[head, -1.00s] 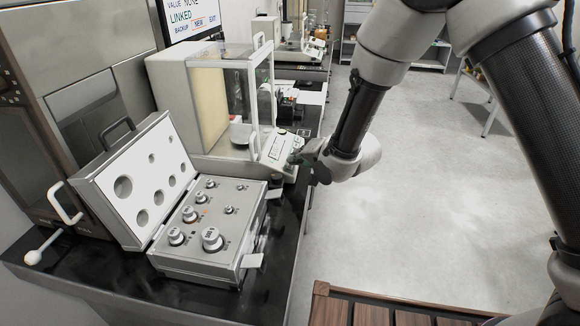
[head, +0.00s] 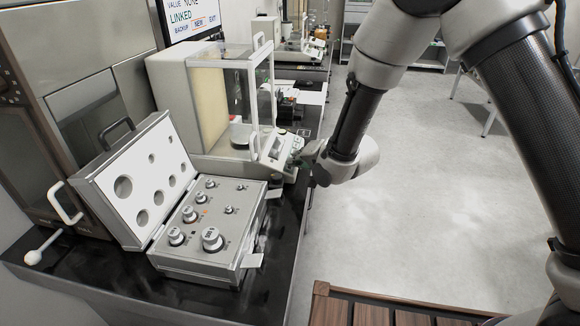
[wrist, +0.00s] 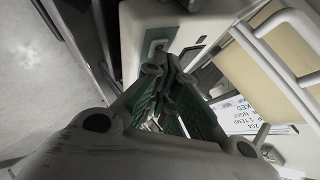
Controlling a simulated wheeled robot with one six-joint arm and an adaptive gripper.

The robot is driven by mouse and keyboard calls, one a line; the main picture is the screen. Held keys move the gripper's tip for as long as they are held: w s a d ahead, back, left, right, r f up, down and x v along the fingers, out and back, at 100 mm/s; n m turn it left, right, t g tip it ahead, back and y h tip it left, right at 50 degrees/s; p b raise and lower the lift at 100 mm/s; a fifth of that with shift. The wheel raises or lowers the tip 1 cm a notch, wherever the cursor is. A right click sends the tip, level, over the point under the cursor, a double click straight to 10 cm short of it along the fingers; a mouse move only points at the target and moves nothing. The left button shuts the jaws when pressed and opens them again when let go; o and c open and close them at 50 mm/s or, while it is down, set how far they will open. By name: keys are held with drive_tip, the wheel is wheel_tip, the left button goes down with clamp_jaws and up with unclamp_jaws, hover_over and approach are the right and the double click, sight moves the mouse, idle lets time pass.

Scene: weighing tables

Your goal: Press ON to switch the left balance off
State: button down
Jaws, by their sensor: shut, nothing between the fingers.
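The left balance (head: 193,98) is a cream unit with a glass draft shield, standing on the black table behind the weight case. Its sloped front panel (head: 275,150) faces the aisle; the lettering on its keys is too small to read. My gripper (head: 297,160) is at the right end of this panel, partly hidden by my wrist. In the wrist view, my gripper (wrist: 160,70) has its green-padded fingers together and empty. The fingertips are close to a dark square key (wrist: 157,46) on the balance's panel; I cannot tell whether they touch it.
An open case of weights (head: 205,262) stands on the black table (head: 95,290) in front of the balance. A screen (head: 193,18) reading LINKED is behind. Another balance (head: 297,52) stands farther back.

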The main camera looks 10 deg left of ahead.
drive_tip(key=shift+d+r, duration=0.25)
drive_tip(key=shift+r, duration=0.5)
drive_tip(key=shift+r, duration=0.1)
drive_tip(key=shift+d+r, duration=0.3)
drive_tip(key=shift+r, duration=0.45)
drive_tip(key=shift+d+r, duration=0.3)
drive_tip(key=shift+r, duration=0.4)
drive_tip(key=shift+d+r, duration=0.3)
drive_tip(key=shift+r, duration=0.45)
